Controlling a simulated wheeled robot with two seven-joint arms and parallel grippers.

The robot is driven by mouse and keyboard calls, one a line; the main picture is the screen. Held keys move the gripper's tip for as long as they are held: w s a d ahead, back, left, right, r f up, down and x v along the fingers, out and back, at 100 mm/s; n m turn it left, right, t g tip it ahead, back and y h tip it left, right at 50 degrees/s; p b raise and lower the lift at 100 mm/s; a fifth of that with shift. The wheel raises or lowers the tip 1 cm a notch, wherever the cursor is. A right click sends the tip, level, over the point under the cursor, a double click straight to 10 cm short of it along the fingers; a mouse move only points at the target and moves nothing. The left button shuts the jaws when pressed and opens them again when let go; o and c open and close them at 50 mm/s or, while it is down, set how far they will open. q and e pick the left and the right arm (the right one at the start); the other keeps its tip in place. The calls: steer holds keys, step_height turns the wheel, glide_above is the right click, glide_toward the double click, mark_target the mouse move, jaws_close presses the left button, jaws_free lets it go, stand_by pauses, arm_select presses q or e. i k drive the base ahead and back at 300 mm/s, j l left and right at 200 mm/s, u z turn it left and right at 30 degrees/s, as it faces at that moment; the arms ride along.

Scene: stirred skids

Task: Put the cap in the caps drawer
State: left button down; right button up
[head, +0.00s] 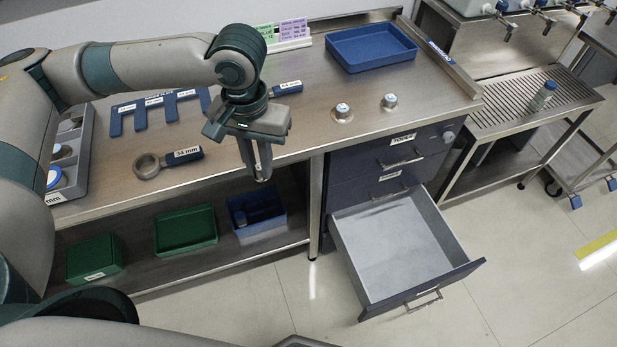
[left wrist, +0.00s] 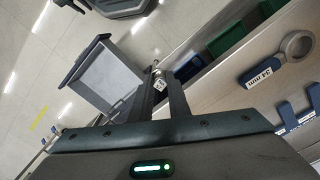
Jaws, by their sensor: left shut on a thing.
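My left gripper (head: 262,178) is above the counter's front edge, to the left of the drawer unit, pointing down. In the left wrist view its fingers are shut on a small pale metallic piece, which I take to be the cap (left wrist: 157,82). In the head view the fingers mostly hide it. A bottom drawer (head: 385,240) is pulled out, and its grey inside looks empty. It also shows in the left wrist view (left wrist: 107,75). Its label is not visible. The drawers above it are closed; the top label (head: 403,137) seems to read "TOOLS". My right gripper is not in view.
Two small metal pieces with white tops (head: 343,112) (head: 389,101) stand on the counter (head: 300,125). A blue tray (head: 372,47) is behind them. A 34 mm ring wrench (head: 165,162) lies at left. Green bins (head: 186,230) and a blue bin (head: 257,212) sit on the shelf below.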

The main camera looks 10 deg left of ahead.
mark_target(400, 264)
steer(key=i+l+u, duration=0.15)
steer(key=l+u, duration=0.15)
steer(key=l, duration=1)
steer(key=l+u, duration=0.3)
steer(key=l, duration=1)
